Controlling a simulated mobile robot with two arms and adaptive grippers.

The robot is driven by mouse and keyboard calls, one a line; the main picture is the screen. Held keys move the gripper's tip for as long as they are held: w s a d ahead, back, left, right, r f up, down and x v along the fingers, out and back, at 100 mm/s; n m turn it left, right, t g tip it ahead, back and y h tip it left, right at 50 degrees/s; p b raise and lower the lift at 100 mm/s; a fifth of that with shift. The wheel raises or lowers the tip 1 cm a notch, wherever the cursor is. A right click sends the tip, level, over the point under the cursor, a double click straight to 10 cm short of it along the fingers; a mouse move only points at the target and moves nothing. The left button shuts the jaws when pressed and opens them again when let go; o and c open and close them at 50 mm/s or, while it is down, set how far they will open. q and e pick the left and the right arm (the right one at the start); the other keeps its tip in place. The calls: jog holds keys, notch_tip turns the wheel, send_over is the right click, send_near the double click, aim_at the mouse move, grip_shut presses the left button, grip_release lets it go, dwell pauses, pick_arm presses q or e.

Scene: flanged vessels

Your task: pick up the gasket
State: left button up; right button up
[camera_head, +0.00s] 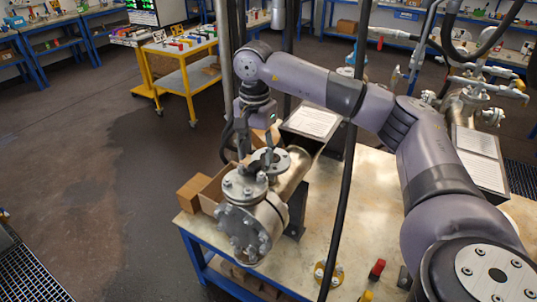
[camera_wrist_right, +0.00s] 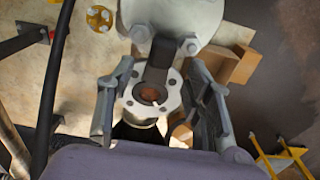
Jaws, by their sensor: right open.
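The metal vessel (camera_head: 245,215) lies on the workbench with flanged necks on top. My right gripper (camera_head: 266,148) is over the open-bored neck flange (camera_head: 283,161), pointing down. In the right wrist view my right gripper (camera_wrist_right: 158,102) is open, with one finger on each side of this flange (camera_wrist_right: 133,108). A dark bar crosses part of the flange there, and its bore looks brown inside. I cannot make out a separate gasket for certain, on the flange or elsewhere. Nothing is clearly held. My left gripper is not in view.
Cardboard boxes (camera_head: 192,193) stand beside the vessel at the bench edge. A yellow round part (camera_head: 328,274) and a red part (camera_head: 377,268) lie on the bench (camera_head: 310,230). A black cable hangs across the front. A yellow cart (camera_head: 187,75) stands behind.

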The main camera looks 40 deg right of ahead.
jog(key=shift+d+f, duration=0.1)
jog(key=shift+f, duration=1.2)
jog(key=shift+c, duration=0.4)
jog(key=c, duration=1)
